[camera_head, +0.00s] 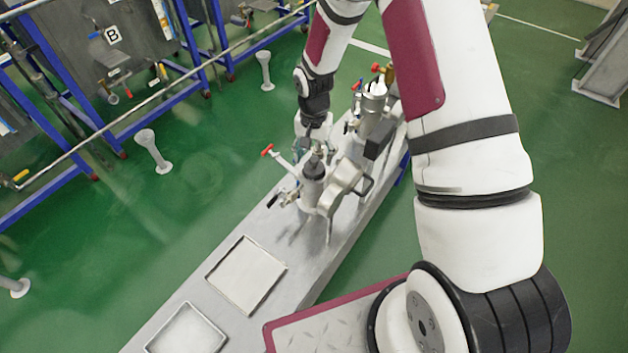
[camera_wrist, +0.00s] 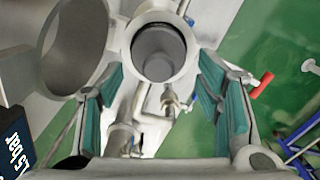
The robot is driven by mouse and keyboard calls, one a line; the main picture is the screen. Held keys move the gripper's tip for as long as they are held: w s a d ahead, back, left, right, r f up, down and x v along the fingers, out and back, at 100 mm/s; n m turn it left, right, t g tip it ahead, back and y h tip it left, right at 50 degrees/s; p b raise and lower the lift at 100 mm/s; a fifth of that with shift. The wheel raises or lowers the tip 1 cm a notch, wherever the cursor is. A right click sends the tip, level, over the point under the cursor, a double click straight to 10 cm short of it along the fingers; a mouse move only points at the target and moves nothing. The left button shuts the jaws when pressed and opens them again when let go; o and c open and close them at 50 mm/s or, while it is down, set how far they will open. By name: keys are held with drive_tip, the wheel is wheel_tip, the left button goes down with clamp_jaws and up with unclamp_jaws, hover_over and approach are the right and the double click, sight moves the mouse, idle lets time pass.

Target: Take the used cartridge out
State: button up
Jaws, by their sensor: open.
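The used cartridge (camera_wrist: 158,55) is a dark grey cylinder with a round top. It sits inside a round metal housing (camera_wrist: 138,28), which also shows on the bench in the head view (camera_head: 312,192). The housing's ring-like lid (camera_wrist: 96,25) is swung open to one side; it also shows in the head view (camera_head: 342,188). My gripper (camera_wrist: 160,72) is open, with teal-padded fingers on either side of the housing's mouth in the wrist view. It looks empty. In the head view my gripper (camera_head: 322,147) is just behind the housing; contact with the cartridge cannot be told.
A red-handled valve (camera_head: 267,151) juts from the housing's left. A display reading 1.5 bar (camera_wrist: 15,145) is at the wrist view's lower left. A second housing (camera_head: 374,97) stands further back. Two shallow trays (camera_head: 245,276) (camera_head: 186,333) lie on the bench's near end.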

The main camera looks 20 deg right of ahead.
sight(314, 179)
drive_tip(key=shift+s+f, duration=0.15)
drive_tip(key=shift+f, duration=1.75)
clamp_jaws()
drive_tip(key=shift+r, duration=0.15)
